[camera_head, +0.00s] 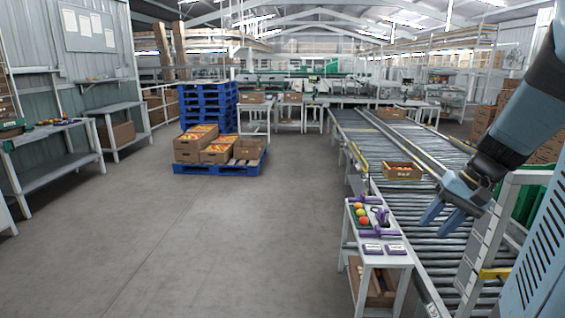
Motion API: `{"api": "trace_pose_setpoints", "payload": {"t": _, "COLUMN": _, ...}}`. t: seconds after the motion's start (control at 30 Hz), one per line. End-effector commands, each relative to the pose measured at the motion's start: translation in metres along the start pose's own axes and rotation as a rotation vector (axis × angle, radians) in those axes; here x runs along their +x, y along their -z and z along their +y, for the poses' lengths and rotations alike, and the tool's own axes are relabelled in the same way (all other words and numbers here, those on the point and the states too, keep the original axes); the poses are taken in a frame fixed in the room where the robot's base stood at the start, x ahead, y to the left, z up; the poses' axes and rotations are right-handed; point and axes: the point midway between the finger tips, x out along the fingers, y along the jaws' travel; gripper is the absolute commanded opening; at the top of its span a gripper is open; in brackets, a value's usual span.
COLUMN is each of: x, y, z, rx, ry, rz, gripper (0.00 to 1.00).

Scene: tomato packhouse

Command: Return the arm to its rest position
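My arm (525,110) reaches in from the right edge, bent, with its blue-grey links angled down to the left. My gripper (437,224) hangs over the roller conveyor (425,255), to the right of a small white stand. Its two blue fingers are apart and I see nothing between them. The gripper appears above the rollers, though its exact height is hard to tell.
The white stand (372,262) holds tomatoes (361,212), purple-handled tools and labelled boxes. A cardboard crate (402,171) sits on the conveyor. Crates of tomatoes stand on a blue pallet (220,168). Grey benches line the left wall. The middle floor (200,245) is clear.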

Motion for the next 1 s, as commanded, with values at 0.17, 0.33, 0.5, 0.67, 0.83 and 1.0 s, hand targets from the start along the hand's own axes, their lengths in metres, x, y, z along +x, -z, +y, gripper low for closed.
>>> {"api": "trace_pose_setpoints", "payload": {"t": 0.17, "x": -0.007, "y": -0.031, "z": -0.034, "rx": -0.109, "ry": -0.113, "rz": 0.046, "gripper": 0.38}}
{"api": "trace_pose_setpoints", "payload": {"t": 0.33, "x": -0.015, "y": -0.059, "z": -0.058, "rx": -0.204, "ry": -0.201, "rz": 0.111, "gripper": 0.38}}
{"api": "trace_pose_setpoints", "payload": {"t": 0.5, "x": -0.024, "y": -0.086, "z": -0.075, "rx": -0.3, "ry": -0.266, "rz": 0.197, "gripper": 0.38}}
{"api": "trace_pose_setpoints", "payload": {"t": 0.67, "x": -0.032, "y": -0.109, "z": -0.087, "rx": -0.381, "ry": -0.303, "rz": 0.287, "gripper": 0.38}}
{"api": "trace_pose_setpoints", "payload": {"t": 0.83, "x": -0.039, "y": -0.124, "z": -0.093, "rx": -0.436, "ry": -0.318, "rz": 0.358, "gripper": 0.38}}
{"api": "trace_pose_setpoints", "payload": {"t": 1.0, "x": -0.041, "y": -0.13, "z": -0.094, "rx": -0.456, "ry": -0.322, "rz": 0.386, "gripper": 0.38}}
